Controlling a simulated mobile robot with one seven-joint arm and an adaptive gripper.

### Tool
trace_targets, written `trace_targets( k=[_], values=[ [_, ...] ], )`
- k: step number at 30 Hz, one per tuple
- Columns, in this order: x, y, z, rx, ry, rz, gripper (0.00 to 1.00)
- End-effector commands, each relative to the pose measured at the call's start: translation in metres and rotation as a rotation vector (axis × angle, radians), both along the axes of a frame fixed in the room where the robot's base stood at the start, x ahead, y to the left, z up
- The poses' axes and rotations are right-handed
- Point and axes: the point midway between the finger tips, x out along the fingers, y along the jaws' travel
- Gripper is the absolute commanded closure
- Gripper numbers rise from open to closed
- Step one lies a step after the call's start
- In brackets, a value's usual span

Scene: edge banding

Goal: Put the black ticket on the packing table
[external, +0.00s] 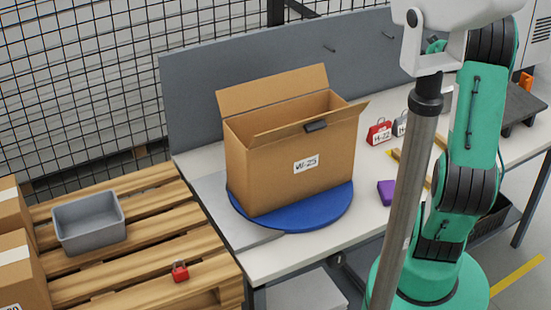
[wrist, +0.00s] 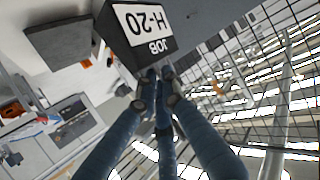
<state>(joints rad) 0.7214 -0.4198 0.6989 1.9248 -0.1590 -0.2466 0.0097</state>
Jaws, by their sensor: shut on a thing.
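A black ticket (wrist: 146,30) with a white label reading "JOB H-20" fills the top middle of the wrist view. My gripper (wrist: 160,76) has its blue fingers closed on the ticket's lower edge and holds it up, tilted. In the external view the ticket and my gripper are hidden or cannot be made out behind my arm. The table (external: 262,262), apparently the packing table, has a pale top and a grey back panel. It stands across the middle of the external view, with my arm at its right front.
An open cardboard box (external: 290,180) labelled W-25 stands on a blue turntable (external: 300,222). A wooden pallet (external: 135,265) with a grey bin (external: 90,222) is at left.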

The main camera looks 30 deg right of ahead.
Motion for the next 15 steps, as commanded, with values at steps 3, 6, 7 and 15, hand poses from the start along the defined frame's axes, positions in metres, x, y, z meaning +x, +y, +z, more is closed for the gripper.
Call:
trace_targets(
  k=[3,6,7,15],
  values=[
    [-0.0076,-0.0093,-0.0018,0.000,0.000,-0.016,1.00],
    [-0.0097,-0.0118,-0.0021,0.000,0.000,-0.021,1.00],
    [-0.0099,-0.0121,-0.0020,0.000,0.000,-0.021,1.00],
    [-0.0097,-0.0118,-0.0022,0.000,0.000,-0.021,1.00]
  ],
)
